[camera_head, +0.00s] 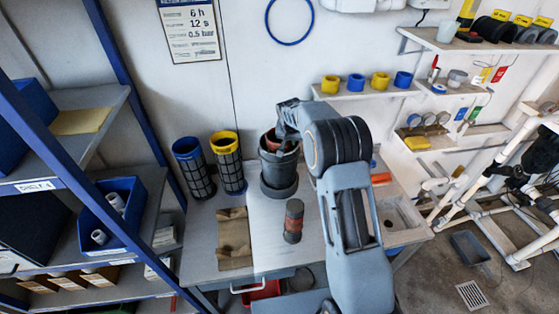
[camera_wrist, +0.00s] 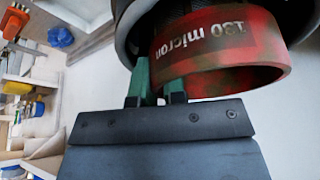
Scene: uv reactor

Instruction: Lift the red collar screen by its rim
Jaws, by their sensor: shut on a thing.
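The red collar screen (camera_wrist: 220,50) fills the upper right of the wrist view, with "130 micron" printed on its band. In the head view a little of its red collar (camera_head: 272,146) shows at the mouth of a dark grey housing (camera_head: 278,182) on the bench. The rest of the screen is hidden. My gripper (camera_wrist: 157,80) is shut on the collar's rim, its green-tipped fingers at the collar's left edge. In the head view my gripper (camera_head: 287,138) is over the housing, coming from the right and partly hiding its mouth.
Blue-collared (camera_head: 193,168) and yellow-collared (camera_head: 228,162) screens stand left of the housing. A dark cylinder with a red band (camera_head: 293,221) stands in front. A brown mat (camera_head: 235,238) lies on the bench. Blue shelving (camera_head: 110,160) bounds the left; a shelf with coloured rings (camera_head: 366,92) is behind.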

